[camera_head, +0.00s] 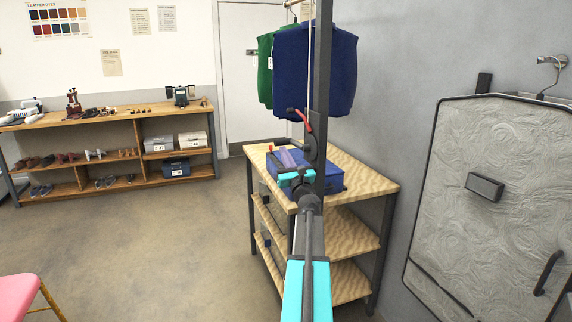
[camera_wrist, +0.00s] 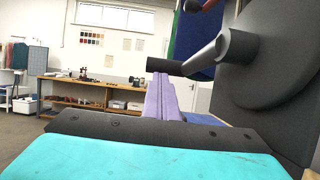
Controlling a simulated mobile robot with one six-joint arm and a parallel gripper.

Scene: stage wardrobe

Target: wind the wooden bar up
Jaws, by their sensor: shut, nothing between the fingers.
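The wooden bar (camera_head: 291,4) shows only as a short piece at the top edge of the head view, with a green vest (camera_head: 265,68) and a blue vest (camera_head: 313,70) hanging below it. A thin cord runs down beside a dark post (camera_head: 323,50). On the post is a dark winch (camera_head: 312,150) with a red-gripped crank (camera_head: 304,121) at its upper left. My gripper (camera_head: 286,158), with purple fingers, is shut and empty, below and left of the crank. In the wrist view its fingers (camera_wrist: 160,82) lie close to a dark rod (camera_wrist: 195,66) of the winch; contact cannot be told.
A long shoe shelf (camera_head: 110,112) lines the far wall. A grey panel (camera_head: 490,225) is at the right. A pink chair (camera_head: 20,298) is at lower left. The middle floor is clear.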

